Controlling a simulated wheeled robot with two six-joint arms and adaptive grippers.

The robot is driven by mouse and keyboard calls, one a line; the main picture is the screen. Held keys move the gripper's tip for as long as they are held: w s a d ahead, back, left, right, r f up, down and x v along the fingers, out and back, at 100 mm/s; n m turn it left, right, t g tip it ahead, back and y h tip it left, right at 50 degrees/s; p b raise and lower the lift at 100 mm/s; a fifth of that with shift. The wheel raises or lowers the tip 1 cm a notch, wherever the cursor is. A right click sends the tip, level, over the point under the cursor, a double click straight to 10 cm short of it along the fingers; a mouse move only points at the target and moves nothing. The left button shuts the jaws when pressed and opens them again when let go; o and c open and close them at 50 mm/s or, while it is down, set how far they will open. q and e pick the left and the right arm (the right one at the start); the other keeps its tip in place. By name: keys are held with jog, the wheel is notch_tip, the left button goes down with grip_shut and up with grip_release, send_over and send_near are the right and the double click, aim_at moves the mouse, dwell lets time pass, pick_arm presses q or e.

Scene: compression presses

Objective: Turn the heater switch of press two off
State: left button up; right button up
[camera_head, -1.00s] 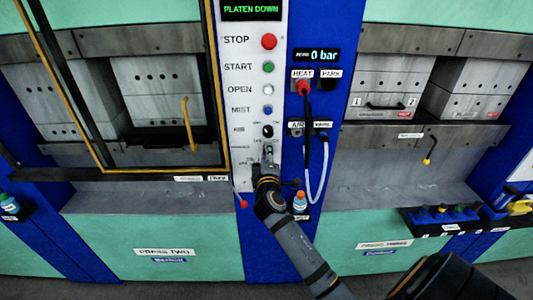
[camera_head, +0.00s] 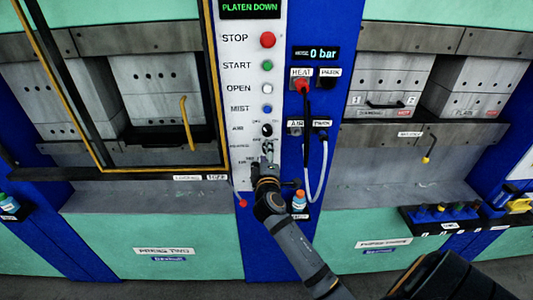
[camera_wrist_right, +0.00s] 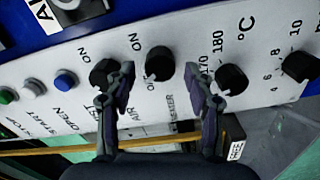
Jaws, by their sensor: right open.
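The control panel (camera_head: 254,100) of press two carries a column of buttons and black knobs. The heater switch (camera_wrist_right: 158,62) is a black knob with ON printed beside it and a HEATER label below. In the wrist view it sits between the fingertips of my right gripper (camera_wrist_right: 160,80), which is open, one finger on each side. I cannot tell whether the fingers touch the knob or which way it points. In the head view my right gripper (camera_head: 265,165) is at the lower panel and partly covers the heater knob. My left gripper is not in view.
The black air knob (camera_wrist_right: 103,72) is close beside one finger, and the temperature knob (camera_wrist_right: 231,79) is beside the other. A further knob (camera_wrist_right: 299,66) lies beyond. A blue button (camera_wrist_right: 65,80) is to the left. Cables (camera_head: 318,180) hang right of the panel.

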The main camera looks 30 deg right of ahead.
jog(key=v, duration=0.6)
jog(key=shift+s+a, duration=0.2)
jog(key=shift+s, duration=0.1)
